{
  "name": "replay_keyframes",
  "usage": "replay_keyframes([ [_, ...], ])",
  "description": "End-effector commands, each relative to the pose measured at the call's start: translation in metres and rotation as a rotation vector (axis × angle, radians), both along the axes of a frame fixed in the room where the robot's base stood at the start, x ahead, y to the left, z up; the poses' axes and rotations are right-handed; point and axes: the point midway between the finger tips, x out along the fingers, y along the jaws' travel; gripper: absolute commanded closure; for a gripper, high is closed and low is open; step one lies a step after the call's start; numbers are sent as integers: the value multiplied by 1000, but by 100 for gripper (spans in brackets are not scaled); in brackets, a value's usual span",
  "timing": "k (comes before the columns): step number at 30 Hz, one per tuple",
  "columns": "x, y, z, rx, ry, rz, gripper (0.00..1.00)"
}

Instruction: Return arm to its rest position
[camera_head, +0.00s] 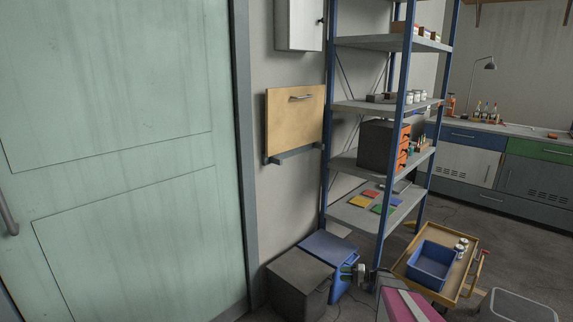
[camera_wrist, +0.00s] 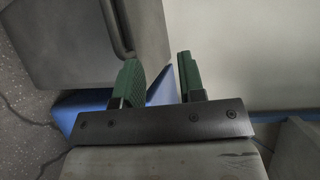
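My gripper (camera_wrist: 159,76) shows in the wrist view with its two green fingers apart and nothing held between them. A blue surface lies behind the gap.
A dark grey box (camera_head: 298,284) stands left of the blue container. A blue metal shelf (camera_head: 357,211) rises behind. A yellow trolley (camera_head: 452,296) with a blue bin (camera_head: 431,262) stands to the right. A green door (camera_head: 120,150) fills the left.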

Motion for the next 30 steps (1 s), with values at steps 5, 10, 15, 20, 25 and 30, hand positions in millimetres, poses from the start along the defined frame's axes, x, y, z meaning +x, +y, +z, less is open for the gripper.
replay_keyframes([
  [5,-69,64,55,-318,114,161,63],
  [10,-129,94,95,-647,176,257,63],
  [15,-187,103,137,-985,183,298,63],
  [20,-227,98,175,-1256,147,293,63],
  [25,-246,90,200,-1425,107,273,63],
  [30,-248,88,205,-1466,95,266,63],
])
